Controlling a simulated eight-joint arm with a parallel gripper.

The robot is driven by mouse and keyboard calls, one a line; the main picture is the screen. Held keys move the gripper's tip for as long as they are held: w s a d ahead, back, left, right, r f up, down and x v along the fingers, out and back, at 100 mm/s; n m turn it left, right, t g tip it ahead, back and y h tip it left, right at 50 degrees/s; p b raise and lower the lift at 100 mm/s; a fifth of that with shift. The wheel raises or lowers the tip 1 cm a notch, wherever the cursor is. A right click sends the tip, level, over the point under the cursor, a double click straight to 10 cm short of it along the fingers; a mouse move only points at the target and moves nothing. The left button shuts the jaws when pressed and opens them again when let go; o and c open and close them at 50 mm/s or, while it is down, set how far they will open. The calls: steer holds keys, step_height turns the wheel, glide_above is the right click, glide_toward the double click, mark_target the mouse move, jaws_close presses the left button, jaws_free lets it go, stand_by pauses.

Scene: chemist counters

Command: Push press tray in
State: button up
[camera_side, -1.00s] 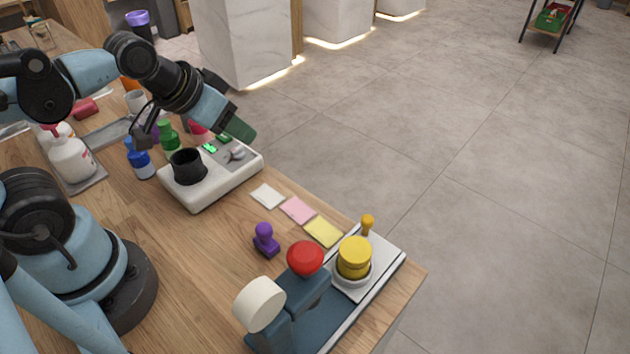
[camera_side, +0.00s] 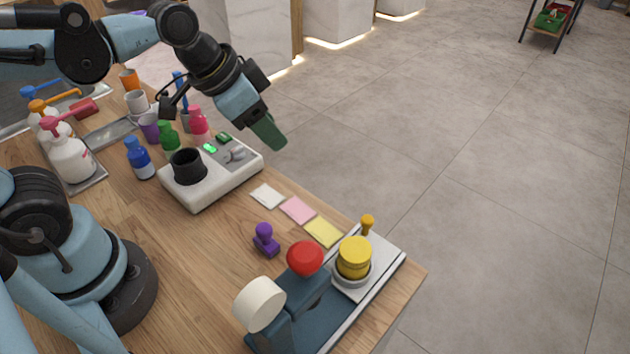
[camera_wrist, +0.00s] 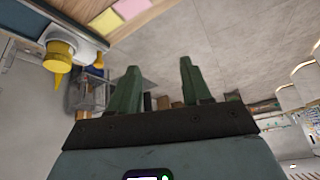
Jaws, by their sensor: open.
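The press (camera_side: 290,302) stands at the near right corner of the counter, with a blue body, a red knob (camera_side: 305,257) and a cream round knob (camera_side: 259,304). Its light tray (camera_side: 384,262) sticks out to the right and bears a yellow cylinder (camera_side: 354,258) in a white ring. A small yellow handle (camera_side: 367,224) stands at the tray's far end. My gripper (camera_side: 272,136) is open and empty, in the air beyond the counter edge, well away from the tray. In the wrist view its two green fingers (camera_wrist: 157,85) are apart, with the tray (camera_wrist: 72,30) at upper left.
A white device with a black cup (camera_side: 187,168) stands behind the press. White, pink and yellow note pads (camera_side: 298,210) and a purple stamp (camera_side: 264,240) lie between them. Several bottles (camera_side: 138,158) stand farther left. The floor side right of the counter is clear.

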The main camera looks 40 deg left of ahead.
mark_target(366, 218)
steer(key=w+d+m+g+h, duration=0.2)
steer(key=d+m+g, duration=0.2)
steer(key=d+m, duration=0.65)
steer(key=shift+n, duration=0.75)
steer(key=x, duration=0.4)
steer(key=d+x, duration=0.1)
steer(key=x, duration=0.3)
steer(key=d+x, duration=0.1)
steer(key=x, duration=0.3)
steer(key=shift+w+d+r, duration=0.1)
steer(key=shift+w+r, duration=0.1)
steer(key=shift+r, duration=0.15)
jaws_close()
